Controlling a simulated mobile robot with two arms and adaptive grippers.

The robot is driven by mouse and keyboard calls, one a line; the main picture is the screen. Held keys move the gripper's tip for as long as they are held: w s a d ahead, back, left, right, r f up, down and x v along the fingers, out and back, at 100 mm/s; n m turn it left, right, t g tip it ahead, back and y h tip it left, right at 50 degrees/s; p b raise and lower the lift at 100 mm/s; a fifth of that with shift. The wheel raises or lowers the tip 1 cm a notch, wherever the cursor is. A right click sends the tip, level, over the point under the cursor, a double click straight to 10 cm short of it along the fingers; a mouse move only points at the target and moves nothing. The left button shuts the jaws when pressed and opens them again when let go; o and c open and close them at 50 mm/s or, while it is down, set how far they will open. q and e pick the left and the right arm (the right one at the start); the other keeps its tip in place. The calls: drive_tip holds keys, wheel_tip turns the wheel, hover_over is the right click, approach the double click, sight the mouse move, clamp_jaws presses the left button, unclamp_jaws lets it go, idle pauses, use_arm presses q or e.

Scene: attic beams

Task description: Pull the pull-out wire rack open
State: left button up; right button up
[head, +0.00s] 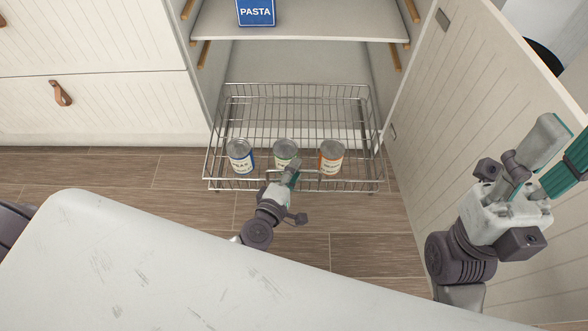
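The pull-out wire rack (223,187) stands out from the low cabinet opening, over the wood floor. It holds three cans in a row near its front: a blue-labelled one (240,157), a green-labelled one (285,155) and an orange-labelled one (331,158). My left gripper (292,172) is at the middle of the rack's front bar, just before the green-labelled can. Its fingers look closed on the bar, though the hand partly hides the contact. My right gripper (557,155) is held up at the right, empty, its fingers apart, away from the rack.
A cabinet door (440,130) stands open at the right, beside the rack. A shelf (300,22) above holds a blue pasta box (256,12). A pale worktop (120,270) fills the lower left. Drawers (120,105) are shut at the left. Floor shows before the rack.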

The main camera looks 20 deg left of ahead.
use_arm(q)
drive_tip(key=v, duration=1.1)
drive_tip(key=shift+s, duration=0.4)
drive_tip(key=shift+w+r, duration=0.1)
drive_tip(key=shift+r, duration=0.05)
